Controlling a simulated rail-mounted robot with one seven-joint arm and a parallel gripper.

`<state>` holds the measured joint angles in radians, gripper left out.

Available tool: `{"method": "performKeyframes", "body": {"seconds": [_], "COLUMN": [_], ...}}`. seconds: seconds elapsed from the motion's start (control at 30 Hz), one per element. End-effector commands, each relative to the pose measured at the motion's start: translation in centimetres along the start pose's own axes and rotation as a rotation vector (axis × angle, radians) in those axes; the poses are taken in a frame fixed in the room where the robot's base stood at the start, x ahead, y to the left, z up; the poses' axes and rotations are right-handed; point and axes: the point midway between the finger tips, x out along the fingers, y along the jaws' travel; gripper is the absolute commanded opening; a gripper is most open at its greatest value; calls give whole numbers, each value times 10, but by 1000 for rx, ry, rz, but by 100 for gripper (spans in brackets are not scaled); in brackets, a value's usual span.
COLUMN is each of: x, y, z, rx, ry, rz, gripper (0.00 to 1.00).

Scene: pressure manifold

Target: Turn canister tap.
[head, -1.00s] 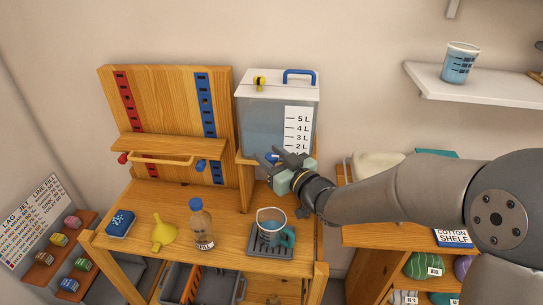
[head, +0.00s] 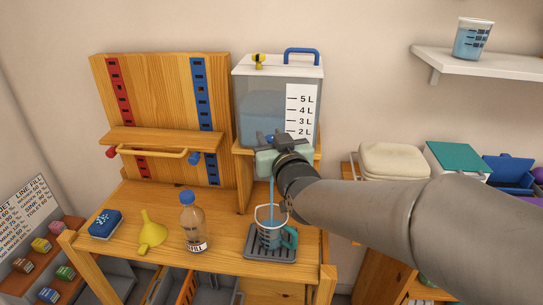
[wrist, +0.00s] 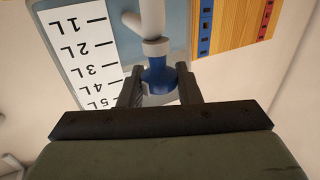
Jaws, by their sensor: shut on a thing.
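The clear canister (head: 255,112) with a white lid, blue handle and litre scale stands on a wooden stand. Its tap is mostly hidden behind my gripper (head: 268,152) in the head view. In the wrist view my gripper (wrist: 158,92) is shut on the blue tap (wrist: 157,76), with a finger on each side of it. A thin blue stream (head: 271,192) falls from below my gripper into the clear measuring jug (head: 268,234), which has a teal handle. The jug stands on a grey drip tray (head: 258,255) beneath the tap.
A bottle (head: 194,222) with a blue cap, a yellow funnel (head: 149,232) and a blue sponge-like block (head: 105,224) stand on the bench left of the jug. A wooden board (head: 160,80) with red and blue strips rises behind. Shelves stand to the right.

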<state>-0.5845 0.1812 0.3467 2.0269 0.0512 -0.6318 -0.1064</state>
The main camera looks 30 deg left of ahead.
Motion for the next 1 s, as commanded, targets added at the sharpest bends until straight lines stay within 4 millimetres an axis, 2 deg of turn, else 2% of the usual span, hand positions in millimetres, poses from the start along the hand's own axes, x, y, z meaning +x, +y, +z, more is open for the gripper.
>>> {"method": "performKeyframes", "body": {"seconds": [0.4, 0.43, 0.47, 0.5, 0.8, 0.87, 1.0], "x": [0, 0, 0, 0, -3, -7, -29], "y": [0, 0, 0, 0, 0, 0, -1], "z": [-2, -2, -2, -2, -1, 0, 0], "rx": [4, 4, 4, 4, 4, 4, 2], "ry": [0, 0, 0, -1, -2, -2, 0], "rz": [18, 18, 18, 18, 17, 17, 18], "gripper": [8, 39, 47, 50, 50, 50, 50]}}
